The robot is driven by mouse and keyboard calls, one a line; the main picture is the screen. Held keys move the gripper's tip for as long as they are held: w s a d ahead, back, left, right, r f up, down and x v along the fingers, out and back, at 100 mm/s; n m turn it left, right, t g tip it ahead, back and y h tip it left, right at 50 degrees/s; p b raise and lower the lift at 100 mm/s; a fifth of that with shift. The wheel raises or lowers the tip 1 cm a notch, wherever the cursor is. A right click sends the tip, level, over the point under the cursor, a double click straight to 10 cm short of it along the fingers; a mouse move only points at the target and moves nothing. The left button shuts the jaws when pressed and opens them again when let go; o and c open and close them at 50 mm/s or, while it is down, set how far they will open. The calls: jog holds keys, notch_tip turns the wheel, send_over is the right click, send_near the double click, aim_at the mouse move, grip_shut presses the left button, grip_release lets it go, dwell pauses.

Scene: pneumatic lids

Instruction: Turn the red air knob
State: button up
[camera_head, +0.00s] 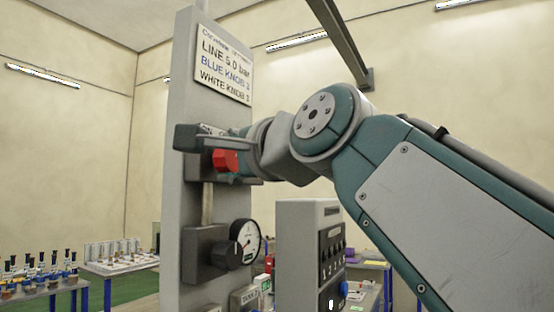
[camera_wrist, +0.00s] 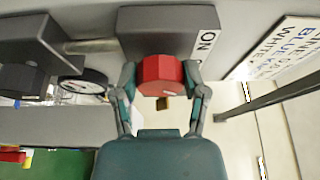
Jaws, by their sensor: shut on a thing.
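The red air knob (camera_head: 226,160) sits on a dark grey block on the upright grey panel (camera_head: 182,100). In the wrist view the red knob (camera_wrist: 161,75) is between the two fingers of my gripper (camera_wrist: 160,84), with one finger against each side. My gripper (camera_head: 232,165) is shut on the knob in the head view too, where the fingers partly cover it. The dark block (camera_wrist: 155,30) behind the knob bears an "ON" label (camera_wrist: 207,42). The knob's exact turn angle is hard to tell.
A pressure gauge (camera_head: 245,240) with a black knob is below on the panel. A sign (camera_head: 223,65) is above. A grey box with numbered switches (camera_head: 330,250) stands to the right. Tables with small items (camera_head: 40,285) are at the far left.

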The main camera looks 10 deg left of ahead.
jog(key=shift+w+a+f, duration=0.1)
jog(key=shift+w+f, duration=0.05)
jog(key=shift+f, duration=0.1)
dwell(0.3)
jog(key=o, duration=1.2)
jog(key=shift+m, duration=0.3)
jog(key=shift+c, duration=0.2)
jog(key=shift+r, duration=0.15)
jog(key=shift+s+d, duration=0.3)
jog(key=shift+d, duration=0.1)
jog(key=v, duration=1.1)
